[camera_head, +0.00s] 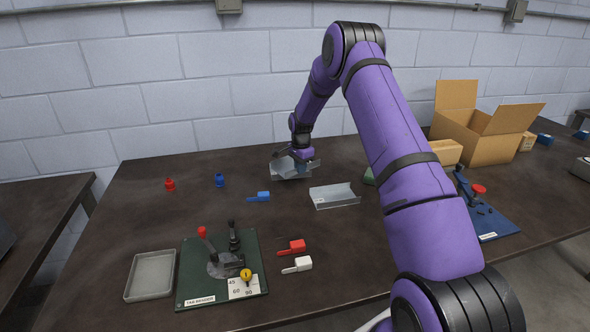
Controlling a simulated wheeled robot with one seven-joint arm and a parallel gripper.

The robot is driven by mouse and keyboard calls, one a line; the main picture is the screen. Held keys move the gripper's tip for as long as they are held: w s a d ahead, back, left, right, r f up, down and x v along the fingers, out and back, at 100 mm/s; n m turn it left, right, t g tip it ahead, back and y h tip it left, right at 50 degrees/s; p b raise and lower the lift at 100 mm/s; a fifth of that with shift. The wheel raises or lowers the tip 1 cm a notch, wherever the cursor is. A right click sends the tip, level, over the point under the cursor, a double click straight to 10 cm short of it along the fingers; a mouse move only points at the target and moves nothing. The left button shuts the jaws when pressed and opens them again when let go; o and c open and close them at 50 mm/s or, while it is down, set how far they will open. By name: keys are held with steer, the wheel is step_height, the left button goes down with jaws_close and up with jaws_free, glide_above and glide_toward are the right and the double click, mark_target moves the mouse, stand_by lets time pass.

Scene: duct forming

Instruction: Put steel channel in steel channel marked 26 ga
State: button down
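One steel channel (287,171) is at the back middle of the table, right under my gripper (302,158). It looks slightly tilted, and my gripper partly covers it. My gripper overlaps its right part; the fingers are too small and hidden to show whether they are shut on it. A second steel channel (335,196) lies open side up on the table, to the right and nearer. It has a small pale label on its front side, too small to read. The two channels are apart.
A green board (190,270) with a tab bender and a grey tray (151,276) stand front left. Red (293,246), white (299,264) and blue (259,197) handled tools lie nearby. An open cardboard box (470,139) and a blue board (500,226) are at the right.

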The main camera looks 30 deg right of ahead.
mark_target(285, 166)
steer(key=w, duration=0.2)
steer(key=w+d, duration=0.1)
steer(key=w, duration=0.3)
steer(key=shift+d+f, duration=0.3)
steer(key=shift+f, duration=1.7)
steer(key=shift+f, duration=0.6)
steer(key=c, duration=1.4)
jaws_free()
steer(key=shift+o, duration=0.2)
